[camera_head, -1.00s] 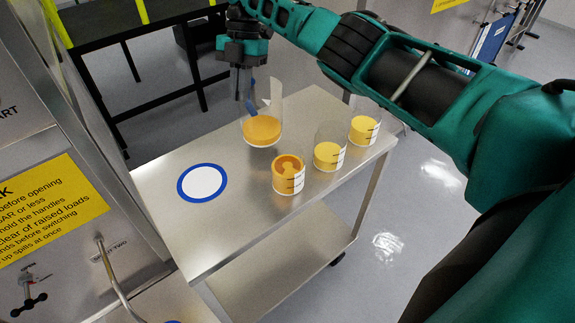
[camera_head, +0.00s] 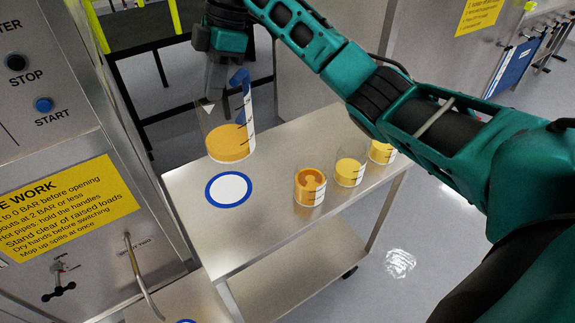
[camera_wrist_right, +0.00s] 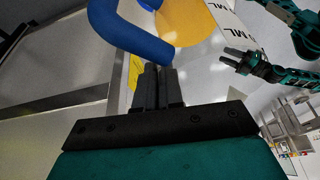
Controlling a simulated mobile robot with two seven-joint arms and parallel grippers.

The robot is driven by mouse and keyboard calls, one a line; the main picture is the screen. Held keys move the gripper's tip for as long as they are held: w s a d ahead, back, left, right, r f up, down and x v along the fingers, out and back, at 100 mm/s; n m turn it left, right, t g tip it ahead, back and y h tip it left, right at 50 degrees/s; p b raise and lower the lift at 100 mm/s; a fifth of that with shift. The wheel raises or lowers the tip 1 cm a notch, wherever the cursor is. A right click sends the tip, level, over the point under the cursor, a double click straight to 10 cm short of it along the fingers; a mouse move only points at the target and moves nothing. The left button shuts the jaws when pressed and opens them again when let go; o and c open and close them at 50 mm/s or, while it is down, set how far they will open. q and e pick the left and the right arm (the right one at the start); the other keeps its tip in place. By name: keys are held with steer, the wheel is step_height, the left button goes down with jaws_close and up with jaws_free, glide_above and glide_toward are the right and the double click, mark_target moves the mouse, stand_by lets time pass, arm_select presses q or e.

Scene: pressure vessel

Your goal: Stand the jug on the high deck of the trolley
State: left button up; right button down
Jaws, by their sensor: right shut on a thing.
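The clear jug (camera_head: 229,143) holds orange liquid and has dark marks and a blue handle, which shows large in the right wrist view (camera_wrist_right: 135,35). My right gripper (camera_head: 220,88) is shut on the handle; its fingers (camera_wrist_right: 158,88) are together there. The jug looks roughly upright, over the back left edge of the trolley's high deck (camera_head: 255,225), behind a white disc with a blue ring (camera_head: 229,188). It appears raised off the deck, but the gap is hard to judge. My left gripper (camera_wrist_right: 234,57) shows in the wrist view, empty with fingers apart.
Three beakers with yellow or orange contents stand on the deck's right side: one (camera_head: 309,188), another (camera_head: 349,172) and a third (camera_head: 382,152). A steel cabinet with a yellow sign (camera_head: 65,207) and a bent spout (camera_head: 140,275) borders the left. A lower deck (camera_head: 290,275) lies below.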

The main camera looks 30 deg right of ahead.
mark_target(216, 144)
steer(key=s+a+r+m+t, duration=0.1)
steer(key=s+a+r+m, duration=0.2)
steer(key=r, duration=0.1)
step_height(216, 144, down, 14)
steer(key=shift+s+f+p, duration=0.15)
steer(key=shift+f+p, duration=0.1)
steer(key=shift+p, duration=0.15)
arm_select(q)
steer(key=shift+s+a+r, duration=0.45)
steer(key=shift+a+r, duration=0.05)
steer(key=shift+a, duration=0.1)
arm_select(e)
steer(key=shift+f, duration=2.65)
steer(key=c, duration=1.3)
jaws_free()
arm_select(q)
steer(key=shift+s, duration=0.1)
